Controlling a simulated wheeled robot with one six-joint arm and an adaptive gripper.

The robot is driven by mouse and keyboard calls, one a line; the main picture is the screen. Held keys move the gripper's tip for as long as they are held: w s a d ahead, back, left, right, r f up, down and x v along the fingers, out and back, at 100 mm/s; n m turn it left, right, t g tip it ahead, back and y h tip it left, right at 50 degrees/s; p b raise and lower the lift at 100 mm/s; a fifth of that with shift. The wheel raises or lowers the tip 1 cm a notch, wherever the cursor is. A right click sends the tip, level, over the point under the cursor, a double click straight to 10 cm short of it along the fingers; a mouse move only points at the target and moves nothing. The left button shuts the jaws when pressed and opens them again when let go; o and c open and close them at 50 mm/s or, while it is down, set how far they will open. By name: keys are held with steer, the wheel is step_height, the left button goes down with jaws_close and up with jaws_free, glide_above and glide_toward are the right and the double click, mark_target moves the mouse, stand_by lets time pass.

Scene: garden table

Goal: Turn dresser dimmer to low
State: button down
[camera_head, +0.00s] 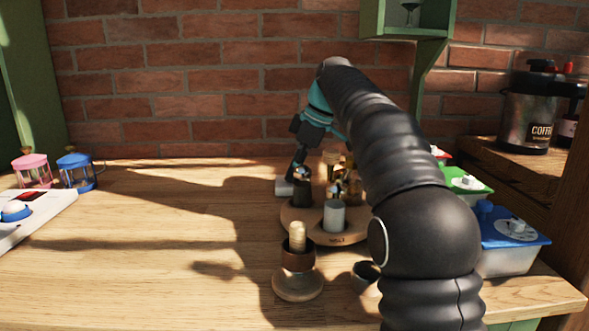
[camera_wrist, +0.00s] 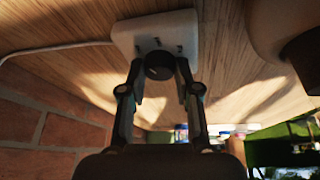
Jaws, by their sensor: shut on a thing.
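The dimmer is a small white box with a dark round knob. In the wrist view its white base (camera_wrist: 187,30) lies on the wooden tabletop, with slot-like marks on its face and a pale cord running off to the left. My gripper (camera_wrist: 160,72) is shut on the dark knob (camera_wrist: 159,66), one finger on each side. In the head view my gripper (camera_head: 297,172) points down at the back of the table, and a corner of the white base (camera_head: 283,188) shows beneath it. The knob is hidden there, and its setting cannot be read.
A round wooden tray (camera_head: 330,238) with bottles and cups stands just in front of the dimmer. A wooden stand (camera_head: 298,286) and a small dark cup (camera_head: 366,274) are nearer. Lidded containers (camera_head: 508,250) line the right. The brick wall is close behind; the table's left middle is clear.

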steer(key=shift+w+n, duration=0.1)
steer(key=shift+n, duration=0.5)
steer(key=shift+g, duration=0.3)
steer(key=c, duration=0.8)
jaws_free()
steer(key=shift+c, duration=0.2)
